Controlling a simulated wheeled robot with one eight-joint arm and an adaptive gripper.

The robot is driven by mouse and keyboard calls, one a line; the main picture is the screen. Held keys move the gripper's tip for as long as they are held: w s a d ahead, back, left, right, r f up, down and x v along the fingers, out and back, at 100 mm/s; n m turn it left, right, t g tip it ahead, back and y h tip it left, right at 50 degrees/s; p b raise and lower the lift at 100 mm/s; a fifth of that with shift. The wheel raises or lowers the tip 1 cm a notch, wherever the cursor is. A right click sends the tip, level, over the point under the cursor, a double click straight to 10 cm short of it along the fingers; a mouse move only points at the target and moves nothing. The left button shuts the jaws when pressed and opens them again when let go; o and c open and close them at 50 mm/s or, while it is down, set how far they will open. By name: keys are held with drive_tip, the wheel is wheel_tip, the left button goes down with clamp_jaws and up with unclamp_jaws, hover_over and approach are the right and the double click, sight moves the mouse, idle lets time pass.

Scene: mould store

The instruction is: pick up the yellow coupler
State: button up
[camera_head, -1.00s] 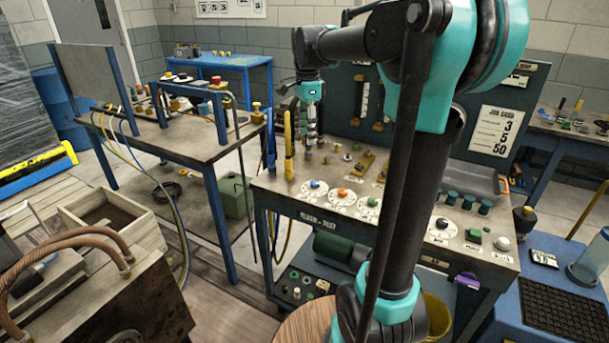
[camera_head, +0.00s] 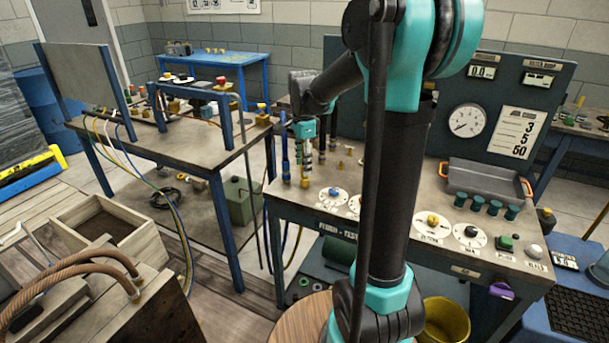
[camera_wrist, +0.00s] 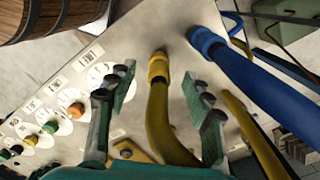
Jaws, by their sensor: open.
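The yellow coupler (camera_wrist: 158,68) shows in the wrist view as a thick yellow end piece on a yellow tube, in the gap between my fingers. In the head view a short yellow part of it (camera_head: 304,182) shows at the bench's left end, just below my gripper (camera_head: 304,152). My gripper (camera_wrist: 160,95) is open, with one green-padded finger on each side of the yellow tube. No finger visibly presses on it. How deep it sits between the fingers I cannot tell.
A blue coupler (camera_wrist: 207,42) on a thick blue hose stands close to the right finger. Another yellow hose (camera_wrist: 240,115) runs beside it. Labelled dials with coloured knobs (camera_wrist: 75,109) lie to the left. The bench (camera_head: 400,205) also carries a grey tray (camera_head: 487,181).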

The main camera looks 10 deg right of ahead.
drive_tip(key=shift+d+f, duration=0.15)
drive_tip(key=shift+f, duration=1.15)
drive_tip(key=shift+d+f, duration=0.15)
drive_tip(key=shift+f, duration=1.1)
clamp_jaws()
